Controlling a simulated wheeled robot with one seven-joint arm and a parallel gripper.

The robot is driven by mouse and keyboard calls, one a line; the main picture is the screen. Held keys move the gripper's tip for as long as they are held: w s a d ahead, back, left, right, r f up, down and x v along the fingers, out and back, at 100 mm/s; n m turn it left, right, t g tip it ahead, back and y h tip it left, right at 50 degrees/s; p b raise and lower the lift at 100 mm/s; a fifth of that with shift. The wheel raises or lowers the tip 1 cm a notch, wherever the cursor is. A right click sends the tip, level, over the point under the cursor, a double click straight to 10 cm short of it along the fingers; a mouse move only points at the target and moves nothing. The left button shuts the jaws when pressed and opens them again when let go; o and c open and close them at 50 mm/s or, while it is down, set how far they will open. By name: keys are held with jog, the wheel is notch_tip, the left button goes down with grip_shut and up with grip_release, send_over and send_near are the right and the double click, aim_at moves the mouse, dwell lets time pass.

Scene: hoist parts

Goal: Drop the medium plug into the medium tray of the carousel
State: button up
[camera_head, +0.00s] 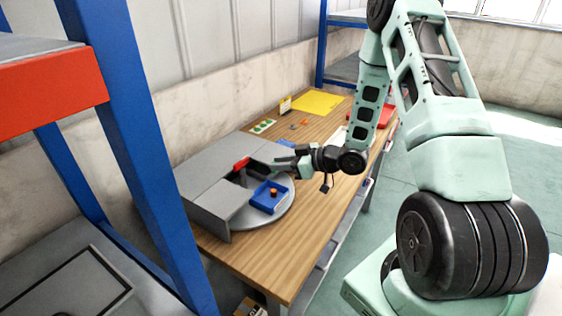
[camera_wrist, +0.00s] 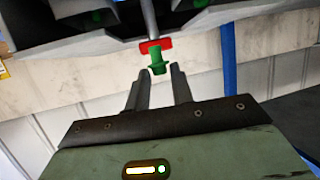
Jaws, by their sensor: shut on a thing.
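The carousel, a round grey turntable (camera_head: 283,214) under a grey angular cover (camera_head: 212,169), stands at the near end of the wooden table. A blue tray (camera_head: 260,206) sits in its opening, with an orange-brown piece (camera_head: 273,192) inside. My gripper (camera_head: 274,164) is above the carousel's right side, behind the blue tray. In the wrist view my gripper (camera_wrist: 159,70) is shut on a small green plug (camera_wrist: 157,66) at its fingertips. A red crossbar (camera_wrist: 155,45) on a grey rod appears right beyond the plug; it also shows in the head view (camera_head: 241,163). The plug's size is unclear.
A yellow mat (camera_head: 317,102), a card with green spots (camera_head: 263,126) and small orange pieces (camera_head: 304,122) lie farther back on the wooden table (camera_head: 277,262). A red bin (camera_head: 384,117) is at the far right. A blue rack post (camera_head: 140,130) stands at left.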

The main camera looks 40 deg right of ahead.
jog(key=o, duration=1)
jog(key=shift+o, duration=0.2)
jog(key=b+v, duration=0.3)
jog(key=v, duration=1.4)
jog(key=shift+s, duration=0.15)
jog(key=shift+d, duration=0.15)
